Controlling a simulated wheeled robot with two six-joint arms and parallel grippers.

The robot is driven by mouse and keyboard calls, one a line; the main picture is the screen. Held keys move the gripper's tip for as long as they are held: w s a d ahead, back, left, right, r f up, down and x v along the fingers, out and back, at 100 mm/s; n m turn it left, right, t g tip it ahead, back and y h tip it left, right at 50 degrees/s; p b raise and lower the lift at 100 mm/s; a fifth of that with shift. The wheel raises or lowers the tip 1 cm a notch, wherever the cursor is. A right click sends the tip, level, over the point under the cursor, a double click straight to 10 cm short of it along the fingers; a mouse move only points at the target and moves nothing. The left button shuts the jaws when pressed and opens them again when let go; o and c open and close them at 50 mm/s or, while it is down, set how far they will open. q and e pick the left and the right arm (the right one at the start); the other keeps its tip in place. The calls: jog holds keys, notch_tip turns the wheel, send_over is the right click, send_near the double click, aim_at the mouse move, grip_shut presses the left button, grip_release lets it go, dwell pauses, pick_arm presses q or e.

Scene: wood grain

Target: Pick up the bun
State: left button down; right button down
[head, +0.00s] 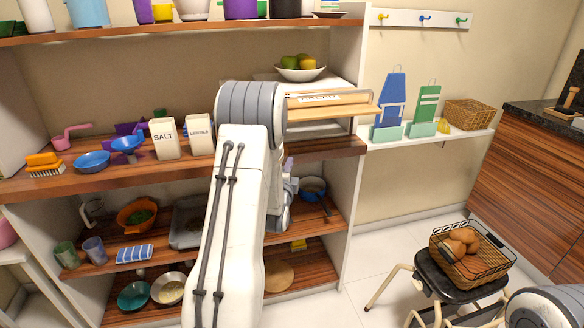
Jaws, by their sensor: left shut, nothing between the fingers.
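Several brown, rounded buns (457,246) lie together in a wire basket (498,266) at the lower right of the head view. The basket stands on a black-topped stool (438,279). My left gripper (289,188) is in front of the shelf unit, partly hidden behind my own left arm. It is shut and empty, well to the left of the basket and apart from the buns. Only a rounded part of my right arm shows at the bottom right corner, close to the stool. My right gripper is out of view.
A wooden shelf unit (330,148) with bowls, canisters and cups fills the left and middle. A wall shelf (440,137) holds cutting boards and a wicker basket (469,114). A wooden counter (530,170) stands at right. Pale floor (375,262) is clear left of the stool.

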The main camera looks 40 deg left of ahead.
pick_arm(q)
jog(key=a, duration=0.1)
jog(key=w+a, duration=0.1)
jog(key=shift+a, duration=0.4)
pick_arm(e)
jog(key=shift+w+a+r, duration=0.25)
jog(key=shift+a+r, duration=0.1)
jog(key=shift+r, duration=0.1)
pick_arm(q)
jog(key=shift+s, duration=0.1)
jog(key=shift+w+a+r+b, duration=0.1)
jog(key=shift+w+a+b, duration=0.1)
jog(key=shift+a, duration=0.2)
jog(key=shift+w+a+b, duration=0.1)
jog(key=shift+a+b, duration=0.1)
jog(key=shift+a, duration=0.2)
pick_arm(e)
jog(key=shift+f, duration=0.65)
